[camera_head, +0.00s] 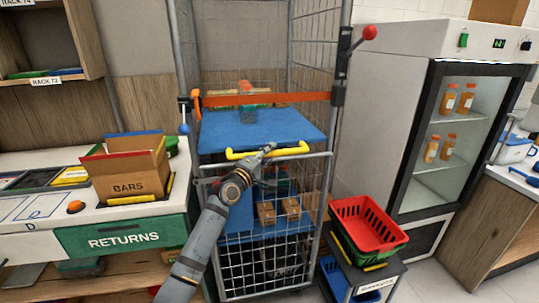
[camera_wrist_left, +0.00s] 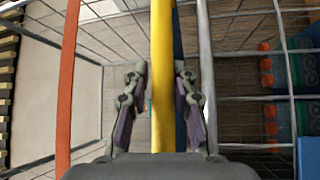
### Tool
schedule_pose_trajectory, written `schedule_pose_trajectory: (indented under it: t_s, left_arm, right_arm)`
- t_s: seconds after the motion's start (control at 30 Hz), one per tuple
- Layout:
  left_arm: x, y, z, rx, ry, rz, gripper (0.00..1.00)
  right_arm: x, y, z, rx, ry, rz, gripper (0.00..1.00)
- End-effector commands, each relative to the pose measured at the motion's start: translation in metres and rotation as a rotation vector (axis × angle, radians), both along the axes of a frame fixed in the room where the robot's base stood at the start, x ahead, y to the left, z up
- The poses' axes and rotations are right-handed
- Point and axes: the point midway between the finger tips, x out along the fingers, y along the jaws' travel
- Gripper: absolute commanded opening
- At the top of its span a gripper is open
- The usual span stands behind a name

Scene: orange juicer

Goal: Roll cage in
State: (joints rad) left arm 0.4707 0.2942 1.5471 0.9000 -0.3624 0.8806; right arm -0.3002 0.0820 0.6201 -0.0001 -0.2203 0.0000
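The roll cage (camera_head: 334,190) is a tall grey wire frame with blue shelves, standing in the middle of the head view. A yellow handle bar (camera_head: 243,154) crosses its front at mid height. My left gripper (camera_head: 267,154) is at this bar. In the left wrist view the yellow bar (camera_wrist_left: 162,45) runs between my left gripper's two fingers (camera_wrist_left: 161,95), close to both. I cannot tell whether they touch it. An orange strap (camera_head: 290,99) spans the cage above the bar. My right gripper is not in view.
A counter with a bars box (camera_head: 134,181) and a green returns front (camera_head: 122,238) stands left of the cage. A red basket (camera_head: 368,222) on a stand is close on the right. A juice fridge (camera_head: 447,140) stands behind it. A red-knobbed lever (camera_head: 369,33) sticks out at the cage's upper right.

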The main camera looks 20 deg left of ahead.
Motion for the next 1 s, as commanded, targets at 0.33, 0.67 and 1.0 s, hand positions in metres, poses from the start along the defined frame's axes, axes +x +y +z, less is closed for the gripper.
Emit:
schedule_pose_trajectory:
  t_s: [0.33,0.67,1.0]
  left_arm:
    - [0.000,-0.001,-0.002,-0.001,0.004,-0.002,0.43]
    - [-0.048,0.010,-0.011,0.010,0.007,0.000,0.43]
    - [-0.108,0.023,-0.018,0.007,0.004,0.004,0.43]
  right_arm:
    - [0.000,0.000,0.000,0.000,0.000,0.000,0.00]
    - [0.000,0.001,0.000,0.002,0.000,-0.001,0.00]
    - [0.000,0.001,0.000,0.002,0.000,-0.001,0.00]
